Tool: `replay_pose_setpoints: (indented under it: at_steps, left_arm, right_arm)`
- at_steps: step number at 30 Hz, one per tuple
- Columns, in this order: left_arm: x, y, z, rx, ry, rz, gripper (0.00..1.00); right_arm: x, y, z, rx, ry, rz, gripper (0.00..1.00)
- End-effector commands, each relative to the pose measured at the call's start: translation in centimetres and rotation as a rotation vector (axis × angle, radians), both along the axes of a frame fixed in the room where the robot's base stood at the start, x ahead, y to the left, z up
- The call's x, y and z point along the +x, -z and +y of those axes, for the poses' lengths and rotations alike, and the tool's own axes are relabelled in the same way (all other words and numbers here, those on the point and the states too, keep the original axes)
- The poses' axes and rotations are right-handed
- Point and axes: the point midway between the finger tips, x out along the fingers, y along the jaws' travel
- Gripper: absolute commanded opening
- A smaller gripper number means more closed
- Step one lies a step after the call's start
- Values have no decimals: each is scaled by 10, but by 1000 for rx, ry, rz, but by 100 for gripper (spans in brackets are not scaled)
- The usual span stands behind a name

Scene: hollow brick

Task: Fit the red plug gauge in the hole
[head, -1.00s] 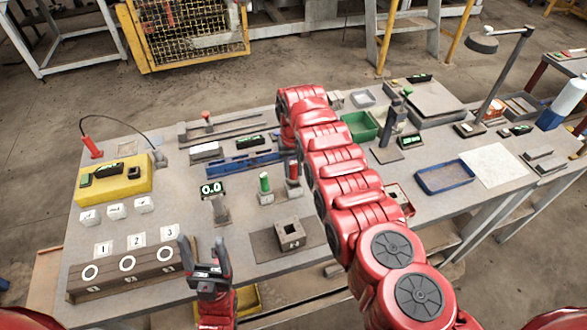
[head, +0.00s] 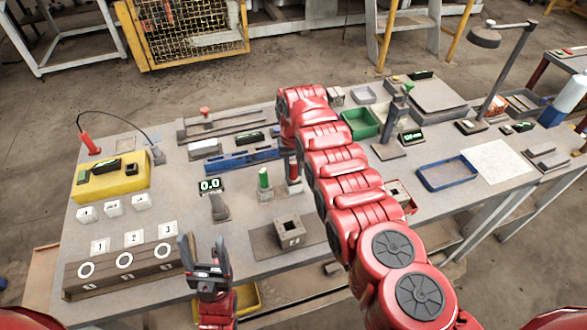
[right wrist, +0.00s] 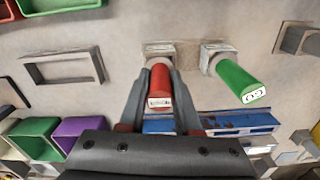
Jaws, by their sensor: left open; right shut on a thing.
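The red plug gauge (right wrist: 159,85) stands in a small grey holder (right wrist: 158,48) in the right wrist view, its labelled end towards the camera. My right gripper (right wrist: 160,80) is shut on it, one finger on each side. The grey hollow block (head: 290,230) with a square opening on top sits on a dark mat (head: 262,245), in front of the holders. The green plug gauge (head: 263,178) stands in its own holder just left of the red one. My left gripper (head: 205,252) is open and empty near the table's front edge.
A digital readout (head: 209,186) on a stand is left of the green gauge. A dark box with numbered cards and round holes (head: 125,262) is at the front left. Blue rails (head: 240,160) lie behind the gauges. A blue tray (head: 447,174) is at right.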

Motion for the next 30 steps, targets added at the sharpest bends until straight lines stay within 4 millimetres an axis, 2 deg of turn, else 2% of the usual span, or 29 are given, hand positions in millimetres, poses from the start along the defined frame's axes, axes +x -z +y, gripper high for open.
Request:
replay_pose_setpoints:
  at_steps: [1,2,7,20,26,30]
  left_arm:
    - [0,2,0,0,0,0,66]
    - [0,1,0,0,0,0,66]
    - [0,1,0,0,0,0,66]
    - [0,-1,0,0,0,0,66]
    - [0,-4,0,0,0,0,66]
    - [0,10,0,0,0,0,66]
  right_arm:
    - [0,2,0,0,0,-1,0]
    - [0,1,0,0,0,-1,35]
    - [0,0,0,0,0,0,66]
    - [0,-5,0,0,0,-1,67]
    - [1,-26,0,0,0,-3,67]
    - [2,-53,0,2,0,-7,67]
